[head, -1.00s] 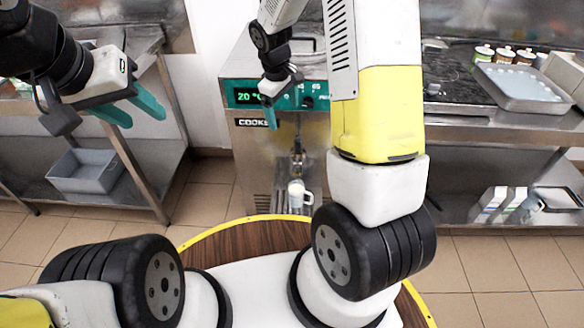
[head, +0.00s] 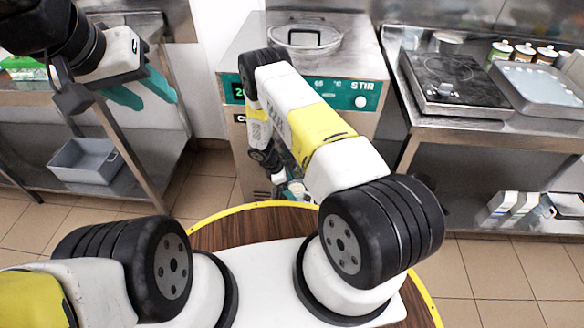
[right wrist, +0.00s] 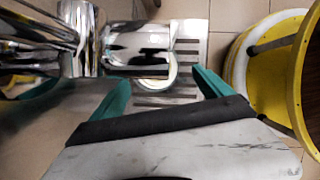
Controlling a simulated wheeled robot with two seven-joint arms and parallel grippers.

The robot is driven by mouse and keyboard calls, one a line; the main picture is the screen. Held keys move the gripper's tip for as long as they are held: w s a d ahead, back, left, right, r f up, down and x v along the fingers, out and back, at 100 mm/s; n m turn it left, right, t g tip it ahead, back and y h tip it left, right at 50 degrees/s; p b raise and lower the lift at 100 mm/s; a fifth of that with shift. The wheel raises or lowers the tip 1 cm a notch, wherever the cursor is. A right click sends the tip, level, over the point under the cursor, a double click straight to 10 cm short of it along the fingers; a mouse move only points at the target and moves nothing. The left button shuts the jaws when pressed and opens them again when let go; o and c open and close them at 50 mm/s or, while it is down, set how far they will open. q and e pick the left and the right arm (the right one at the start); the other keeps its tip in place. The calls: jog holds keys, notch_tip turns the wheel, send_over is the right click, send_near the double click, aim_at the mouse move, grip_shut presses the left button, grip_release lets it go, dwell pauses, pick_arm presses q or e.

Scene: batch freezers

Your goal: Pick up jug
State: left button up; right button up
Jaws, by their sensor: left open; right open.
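The small whitish jug (head: 297,187) stands low at the front of the batch freezer (head: 366,88), below its outlet. My right arm partly hides it in the head view. In the right wrist view a pale round rim, which looks like the jug (right wrist: 172,76), lies just beyond and between the fingertips. Shiny metal parts cover some of it. My right gripper (right wrist: 163,88) is open and empty, close to the jug; I cannot tell whether it touches. My left gripper (head: 142,95) is open and empty, high at the left, far from the jug.
A slatted metal shelf (right wrist: 187,50) lies beneath the jug. A yellow-edged round wooden surface (right wrist: 240,70) is close on the right. A grey bin (head: 86,160) sits on the left lower shelf. An induction hob (head: 447,80) stands on the right counter.

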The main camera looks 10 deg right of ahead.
aim_at(295, 192)
jog(key=x, duration=0.6)
jog(key=shift+w, duration=0.2)
jog(key=shift+r, duration=0.1)
grip_shut()
